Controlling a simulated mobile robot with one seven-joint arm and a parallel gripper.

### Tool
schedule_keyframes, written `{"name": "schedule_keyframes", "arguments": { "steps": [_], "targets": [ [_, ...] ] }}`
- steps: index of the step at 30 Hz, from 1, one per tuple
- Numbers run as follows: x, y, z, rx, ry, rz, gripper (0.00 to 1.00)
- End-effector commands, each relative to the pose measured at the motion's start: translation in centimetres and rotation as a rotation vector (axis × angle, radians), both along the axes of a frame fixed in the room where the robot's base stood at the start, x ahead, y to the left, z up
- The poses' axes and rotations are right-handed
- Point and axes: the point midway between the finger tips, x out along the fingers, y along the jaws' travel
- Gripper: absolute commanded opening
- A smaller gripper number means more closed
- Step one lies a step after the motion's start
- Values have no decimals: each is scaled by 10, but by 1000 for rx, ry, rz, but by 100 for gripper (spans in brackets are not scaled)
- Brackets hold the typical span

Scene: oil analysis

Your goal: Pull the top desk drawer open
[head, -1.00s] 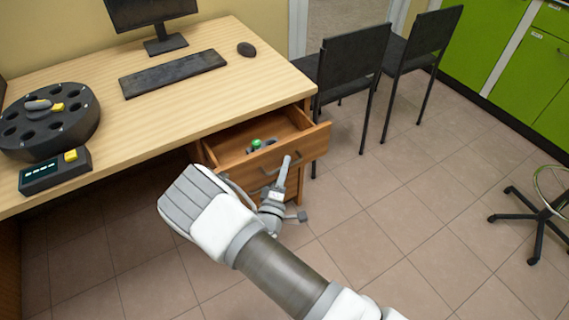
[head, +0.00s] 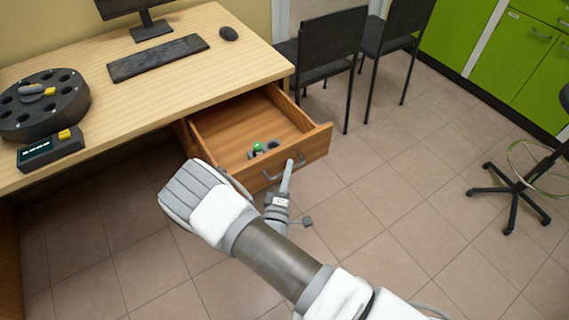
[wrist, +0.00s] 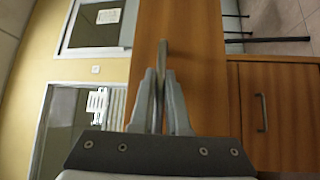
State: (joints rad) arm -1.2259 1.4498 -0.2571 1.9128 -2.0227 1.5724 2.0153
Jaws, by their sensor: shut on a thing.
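The top desk drawer (head: 298,156) is pulled well out of the wooden desk (head: 215,84). Small items, one with a green top (head: 257,146), lie inside near its front. My gripper (head: 284,176) is at the drawer's front, by its metal handle (head: 272,174). In the wrist view my gripper (wrist: 160,90) has its fingers close together on the handle (wrist: 163,55), in front of the wooden drawer front (wrist: 203,80).
A lower cabinet door with its own handle (wrist: 262,112) shows in the wrist view. Dark chairs (head: 330,42) stand right of the desk. A wheeled stool (head: 515,190) is at the far right. The tiled floor (head: 400,200) between is clear.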

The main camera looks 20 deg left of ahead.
Motion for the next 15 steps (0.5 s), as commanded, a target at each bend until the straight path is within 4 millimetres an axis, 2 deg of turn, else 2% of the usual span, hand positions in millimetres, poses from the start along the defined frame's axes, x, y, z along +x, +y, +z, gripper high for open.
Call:
{"name": "schedule_keyframes", "arguments": {
  "steps": [15],
  "targets": [
    [-9,-10,0,1,1,0,0]
  ]
}}
